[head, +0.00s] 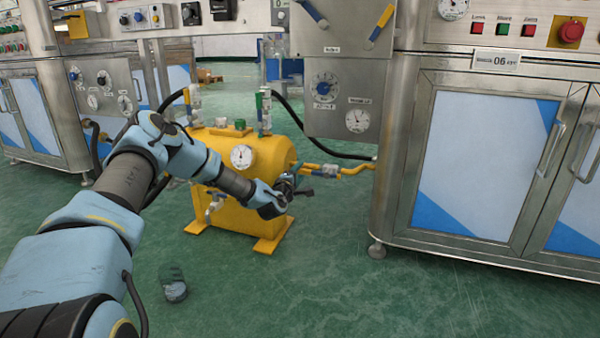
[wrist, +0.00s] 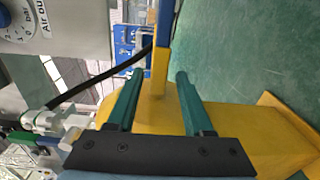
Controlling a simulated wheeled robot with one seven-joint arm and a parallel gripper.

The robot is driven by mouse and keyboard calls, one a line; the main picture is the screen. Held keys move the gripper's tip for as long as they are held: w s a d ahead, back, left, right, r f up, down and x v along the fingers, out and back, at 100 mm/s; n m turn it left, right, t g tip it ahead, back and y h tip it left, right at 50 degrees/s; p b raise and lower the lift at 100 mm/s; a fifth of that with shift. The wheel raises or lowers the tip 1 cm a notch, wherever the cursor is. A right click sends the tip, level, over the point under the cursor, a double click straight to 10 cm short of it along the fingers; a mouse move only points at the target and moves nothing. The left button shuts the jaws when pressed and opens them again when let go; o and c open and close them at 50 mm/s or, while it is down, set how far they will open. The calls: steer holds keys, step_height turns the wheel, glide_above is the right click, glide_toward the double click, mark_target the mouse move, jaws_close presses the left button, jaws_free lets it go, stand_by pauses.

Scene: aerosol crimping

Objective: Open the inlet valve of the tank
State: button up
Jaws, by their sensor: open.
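The yellow tank (head: 262,155) stands on the green floor with a round gauge on its near side. A yellow pipe with a blue valve part (head: 330,170) leaves its right end toward the steel cabinet. An upright valve with a green part (head: 263,110) stands on top with a black hose. I cannot tell which is labelled inlet. My gripper (head: 303,189) is at the tank's right end, just below the pipe. In the wrist view, my open green fingers (wrist: 160,74) point toward the yellow pipe and blue piece (wrist: 162,58), which appear between the tips; contact is unclear.
The steel cabinet (head: 480,165) stands to the right, with a panel (head: 345,95) of dials above the pipe. A black hose (wrist: 100,80) runs past my left finger. A small grey-green object (head: 174,284) lies on the floor.

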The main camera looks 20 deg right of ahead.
steer(key=p+v, duration=0.3)
steer(key=v, duration=0.7)
steer(key=shift+p, duration=0.4)
steer(key=shift+s, duration=0.1)
